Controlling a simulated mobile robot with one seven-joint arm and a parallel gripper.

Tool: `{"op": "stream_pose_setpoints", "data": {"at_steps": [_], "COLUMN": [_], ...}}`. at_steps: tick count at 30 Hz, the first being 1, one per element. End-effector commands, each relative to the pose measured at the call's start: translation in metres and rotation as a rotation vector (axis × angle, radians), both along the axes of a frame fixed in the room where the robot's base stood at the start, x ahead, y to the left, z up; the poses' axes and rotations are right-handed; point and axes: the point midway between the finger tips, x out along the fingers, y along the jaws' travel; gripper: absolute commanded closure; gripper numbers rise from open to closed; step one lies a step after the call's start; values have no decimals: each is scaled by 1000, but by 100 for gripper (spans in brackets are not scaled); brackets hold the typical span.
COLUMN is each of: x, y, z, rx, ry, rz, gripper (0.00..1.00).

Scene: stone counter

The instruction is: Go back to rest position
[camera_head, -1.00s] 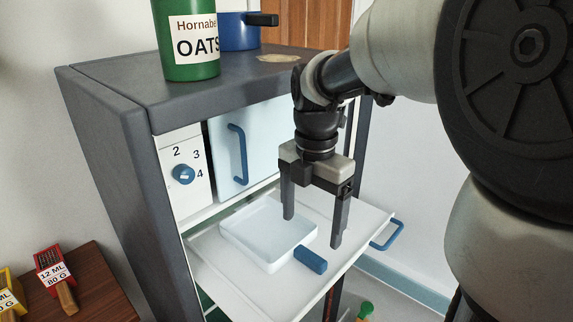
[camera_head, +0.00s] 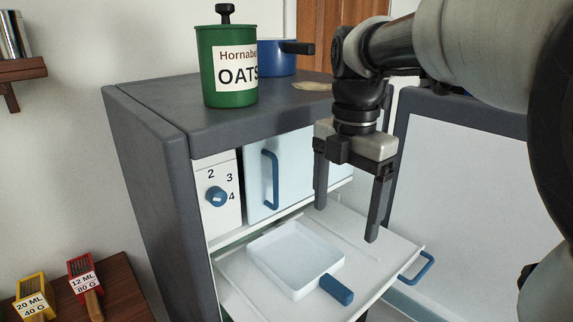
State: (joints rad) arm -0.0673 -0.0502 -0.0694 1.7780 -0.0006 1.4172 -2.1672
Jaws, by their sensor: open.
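My gripper (camera_head: 346,222) points down with its two dark fingers spread apart and nothing between them. It hangs above the right side of a pulled-out white shelf (camera_head: 392,254) of the grey cabinet. A white square pan (camera_head: 293,255) with a blue handle (camera_head: 336,290) lies on the shelf, apart from the fingers, to their lower left. The arm comes in from the upper right.
The grey cabinet (camera_head: 150,170) carries a green oats canister (camera_head: 229,75) and a blue pot (camera_head: 278,57) on top. Its front has a blue knob (camera_head: 216,197) and a blue door handle (camera_head: 270,180).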

Motion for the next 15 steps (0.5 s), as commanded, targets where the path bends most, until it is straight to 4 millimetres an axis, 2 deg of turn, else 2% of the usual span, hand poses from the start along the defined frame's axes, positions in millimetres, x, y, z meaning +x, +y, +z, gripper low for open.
{"op": "stream_pose_setpoints", "data": {"at_steps": [5,15], "x": [-20,-75], "y": [-1,1], "z": [3,-8], "rx": [14,180], "ry": [-68,-242], "rz": [-288,-1218], "gripper": [18,18]}}
